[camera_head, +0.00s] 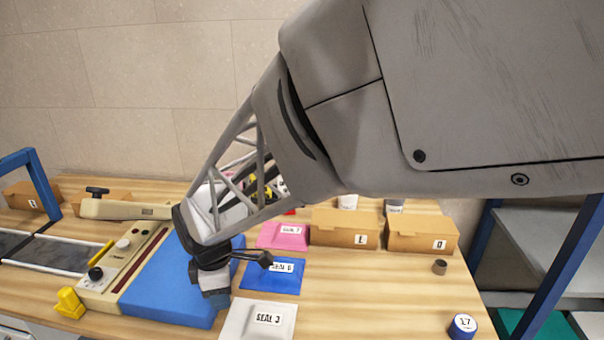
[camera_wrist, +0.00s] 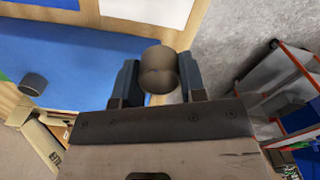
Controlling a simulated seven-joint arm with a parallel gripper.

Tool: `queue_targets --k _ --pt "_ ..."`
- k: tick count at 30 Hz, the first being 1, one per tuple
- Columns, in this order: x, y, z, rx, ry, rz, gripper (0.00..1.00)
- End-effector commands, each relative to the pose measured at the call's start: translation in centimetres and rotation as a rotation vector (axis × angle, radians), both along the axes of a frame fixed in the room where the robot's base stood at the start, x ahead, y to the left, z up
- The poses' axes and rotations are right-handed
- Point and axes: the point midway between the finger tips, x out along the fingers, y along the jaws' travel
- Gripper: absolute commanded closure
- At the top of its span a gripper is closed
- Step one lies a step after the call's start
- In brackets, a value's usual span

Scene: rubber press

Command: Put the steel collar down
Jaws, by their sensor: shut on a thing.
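A brownish-grey cylinder, which I take to be the steel collar (camera_wrist: 159,69), sits between the two dark fingers of my gripper (camera_wrist: 158,78) in the wrist view. The fingers are shut on it. In the head view my gripper (camera_head: 215,292) is over the front right part of a blue mat (camera_head: 168,288); the held piece cannot be made out there. The mat also shows below the gripper in the wrist view (camera_wrist: 75,60). I cannot tell the gap between collar and mat.
A dark grey round piece (camera_wrist: 33,84) shows over the blue at left. Pink (camera_head: 284,236), blue (camera_head: 255,278) and white (camera_head: 240,318) seal pads lie right of the mat. A small brown-grey cylinder (camera_head: 440,267) and blue-sided roll (camera_head: 462,326) stand farther right. Bare wood lies between.

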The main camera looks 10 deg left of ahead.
Motion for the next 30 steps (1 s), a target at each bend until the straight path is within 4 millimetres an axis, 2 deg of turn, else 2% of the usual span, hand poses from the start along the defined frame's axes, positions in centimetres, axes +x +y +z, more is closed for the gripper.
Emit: queue_targets --k 14,20,30 --pt "0.3 0.3 0.0 0.0 0.0 0.0 0.86" --pt "1.4 1.5 -0.2 0.0 0.0 0.0 0.86" --pt "4.7 4.7 -0.6 0.0 0.0 0.001 0.86"
